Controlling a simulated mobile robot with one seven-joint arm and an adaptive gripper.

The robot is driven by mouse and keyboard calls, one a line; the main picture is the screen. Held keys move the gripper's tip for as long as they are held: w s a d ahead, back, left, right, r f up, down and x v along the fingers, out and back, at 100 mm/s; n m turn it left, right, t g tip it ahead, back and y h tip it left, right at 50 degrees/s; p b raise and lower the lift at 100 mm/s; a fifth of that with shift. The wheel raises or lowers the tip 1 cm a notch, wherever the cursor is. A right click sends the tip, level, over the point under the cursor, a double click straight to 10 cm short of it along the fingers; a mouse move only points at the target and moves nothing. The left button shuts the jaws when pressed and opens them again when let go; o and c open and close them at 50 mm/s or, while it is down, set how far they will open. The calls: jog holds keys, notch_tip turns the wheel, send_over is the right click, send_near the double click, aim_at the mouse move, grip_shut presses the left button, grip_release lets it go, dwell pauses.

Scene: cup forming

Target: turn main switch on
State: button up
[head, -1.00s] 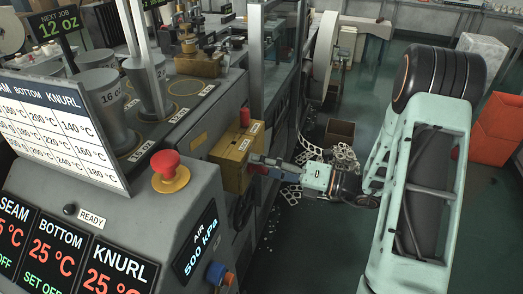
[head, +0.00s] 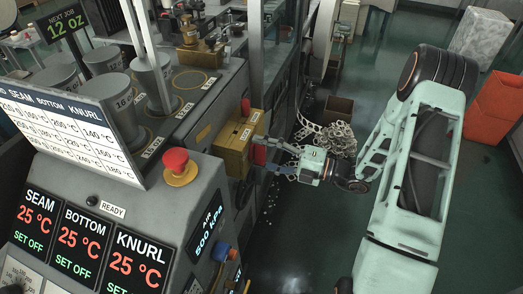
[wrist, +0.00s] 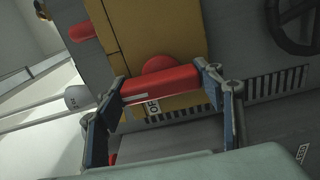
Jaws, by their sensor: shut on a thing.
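The main switch is a yellow box (head: 236,150) on the side of the machine, with a red handle (head: 259,153) on its right face. In the wrist view the red handle (wrist: 160,85) lies across the picture, slightly tilted, in front of a round red hub (wrist: 170,64) on the yellow plate (wrist: 150,30). My gripper (wrist: 161,88) is shut on the handle, one finger at each end. In the head view my gripper (head: 267,153) reaches the handle from the right.
The sloped control panel (head: 125,190) with a red mushroom button (head: 177,165) stands at front left. A cardboard box (head: 338,108) and a heap of pale perforated scrap (head: 335,138) lie on the floor behind my gripper. Open floor (head: 300,235) is in front.

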dwell(0.3)
jog(key=o, duration=1.2)
jog(key=shift+c, duration=0.2)
jog(key=v, duration=1.2)
